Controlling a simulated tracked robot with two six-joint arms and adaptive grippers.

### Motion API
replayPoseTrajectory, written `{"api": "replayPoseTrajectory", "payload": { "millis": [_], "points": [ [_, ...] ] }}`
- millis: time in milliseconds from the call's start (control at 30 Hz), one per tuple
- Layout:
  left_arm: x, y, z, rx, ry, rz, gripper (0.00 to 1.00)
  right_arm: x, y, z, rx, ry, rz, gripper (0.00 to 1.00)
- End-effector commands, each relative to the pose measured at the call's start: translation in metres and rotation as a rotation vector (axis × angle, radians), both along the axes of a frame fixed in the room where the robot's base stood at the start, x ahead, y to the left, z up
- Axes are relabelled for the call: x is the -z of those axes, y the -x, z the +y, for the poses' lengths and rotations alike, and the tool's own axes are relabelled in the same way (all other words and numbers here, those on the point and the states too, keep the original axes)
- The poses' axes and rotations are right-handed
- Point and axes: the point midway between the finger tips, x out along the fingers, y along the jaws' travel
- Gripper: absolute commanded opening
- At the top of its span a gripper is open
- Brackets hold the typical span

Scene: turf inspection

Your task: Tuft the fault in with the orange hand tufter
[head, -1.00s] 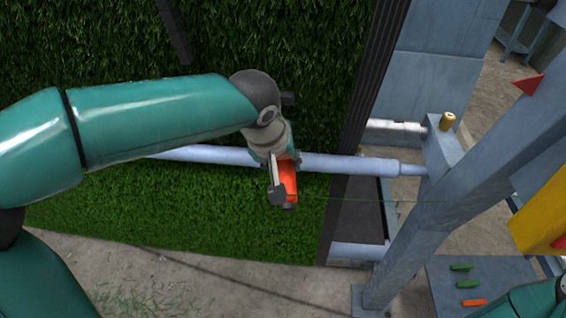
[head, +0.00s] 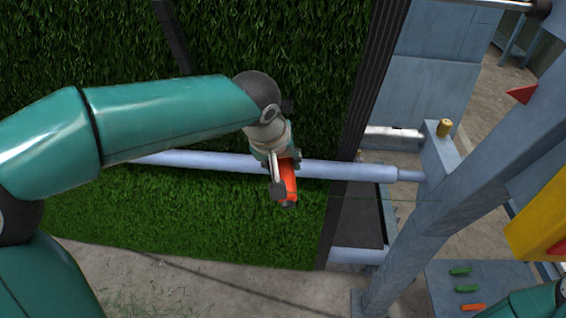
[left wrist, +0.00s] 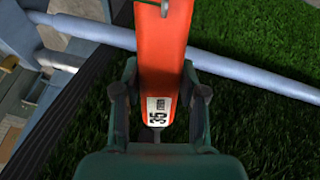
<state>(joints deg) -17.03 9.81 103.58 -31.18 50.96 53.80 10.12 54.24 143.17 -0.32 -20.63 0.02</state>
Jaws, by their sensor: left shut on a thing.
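My left gripper (head: 283,180) is shut on the orange hand tufter (head: 289,183), holding it in front of the turf near the pale roller bar. In the left wrist view the tufter (left wrist: 165,55) stands between the two fingers, with a white label of dark print on its body. The tufter's working tip cannot be made out. The green turf (head: 190,215) hangs above and below the bar; I cannot pick out the fault in it. Part of my right arm shows at the bottom right corner, but its gripper is out of view.
The pale roller bar (head: 345,171) crosses the turf. A blue-grey post (head: 440,190) slants up at the right, with a yellow part (head: 540,218) beside it. A low plate (head: 437,280) carries green and orange sticks. Bare ground lies below the turf.

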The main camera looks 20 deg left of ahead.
Motion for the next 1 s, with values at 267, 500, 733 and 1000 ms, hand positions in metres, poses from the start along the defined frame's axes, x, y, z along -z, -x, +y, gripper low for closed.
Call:
{"api": "replayPoseTrajectory", "payload": {
  "millis": [267, 500, 733, 1000],
  "points": [
    [-0.003, -0.006, 0.001, -0.001, 0.001, -0.003, 0.00, -0.004, 0.000, 0.000, 0.000, 0.000, 0.000, 0.49],
    [-0.003, -0.007, 0.001, 0.000, 0.001, -0.003, 0.00, -0.004, 0.000, 0.000, 0.000, 0.000, 0.000, 0.49],
    [-0.002, -0.009, -0.009, 0.000, 0.001, -0.003, 0.00, -0.002, 0.000, 0.000, 0.000, 0.000, 0.000, 0.49],
    [-0.003, -0.011, -0.017, 0.000, 0.001, -0.004, 0.00, -0.001, 0.000, 0.000, 0.000, 0.000, 0.000, 0.49]
  ]
}}
